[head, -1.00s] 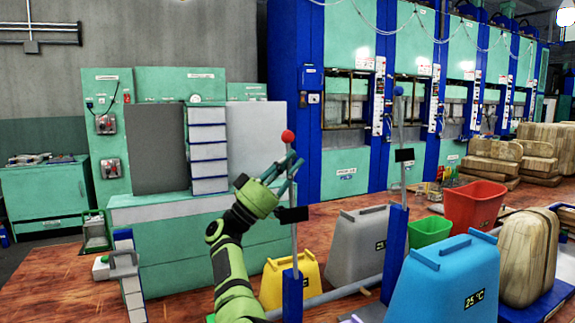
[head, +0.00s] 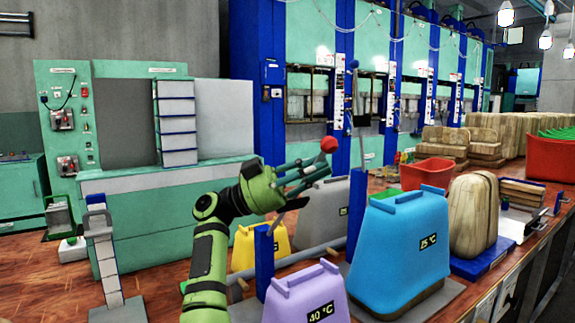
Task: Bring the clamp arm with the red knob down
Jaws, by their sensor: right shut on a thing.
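The clamp arm's red knob (head: 328,144) is just beyond the fingertips of my right gripper (head: 314,170). My right gripper is shut on the clamp arm near the knob. The clamp arm leans to the right from its blue post (head: 264,262); a short piece of its rod (head: 279,218) shows below the gripper, and the fingers hide much of the rest. The lilac mould (head: 308,297), marked 40 °C, stands in front of the post. My left gripper is not in view.
A second clamp arm with a blue knob (head: 354,64) stands upright. Yellow (head: 246,251), grey (head: 322,214) and blue (head: 402,245) moulds stand around the posts. A red bin (head: 427,174) and a tan mould (head: 472,215) are to the right.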

